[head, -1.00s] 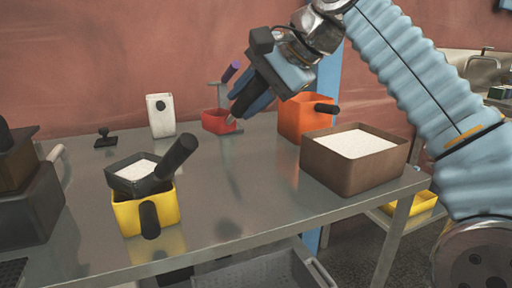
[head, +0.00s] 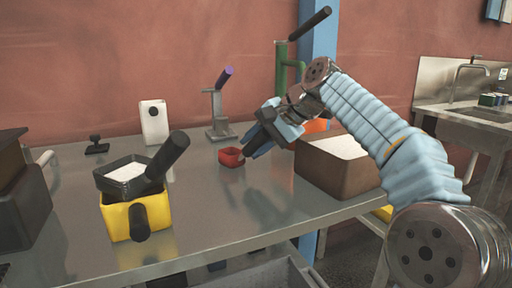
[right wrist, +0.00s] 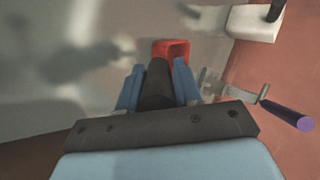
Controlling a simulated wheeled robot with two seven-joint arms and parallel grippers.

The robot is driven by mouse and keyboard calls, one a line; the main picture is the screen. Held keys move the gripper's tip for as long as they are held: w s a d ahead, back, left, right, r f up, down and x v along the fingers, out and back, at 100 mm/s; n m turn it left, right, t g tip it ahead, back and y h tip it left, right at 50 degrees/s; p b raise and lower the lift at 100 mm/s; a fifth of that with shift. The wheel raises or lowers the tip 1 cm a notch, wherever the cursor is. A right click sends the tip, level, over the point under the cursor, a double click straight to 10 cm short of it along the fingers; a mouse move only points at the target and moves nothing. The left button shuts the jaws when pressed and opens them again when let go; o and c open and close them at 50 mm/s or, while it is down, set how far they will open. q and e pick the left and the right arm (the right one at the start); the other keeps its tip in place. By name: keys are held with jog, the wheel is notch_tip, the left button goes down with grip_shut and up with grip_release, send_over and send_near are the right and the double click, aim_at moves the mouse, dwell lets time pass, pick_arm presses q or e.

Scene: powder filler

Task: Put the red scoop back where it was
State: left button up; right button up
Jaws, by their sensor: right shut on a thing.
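The red scoop (head: 231,157) is a small open red box at the tips of my right gripper (head: 253,148). In the right wrist view the scoop (right wrist: 172,48) points away from the gripper. Its dark handle (right wrist: 157,85) lies between the two blue fingers, and the gripper (right wrist: 158,88) is shut on it. In the head view the fingers hide the handle. The scoop is in front of and slightly right of the grey stand with the purple-handled lever (head: 216,112), apart from it. I cannot tell its exact height over the table. My left gripper is not in view.
A brown box of white powder (head: 335,170) and a partly hidden orange container (head: 316,126) are at the right. A green stand (head: 283,68) rises behind. The middle table is clear.

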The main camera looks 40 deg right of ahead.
jog(key=shift+f, duration=0.15)
jog(key=o, duration=1)
jog(key=shift+r, duration=0.3)
jog(key=p+v, duration=0.2)
jog(key=v, duration=1)
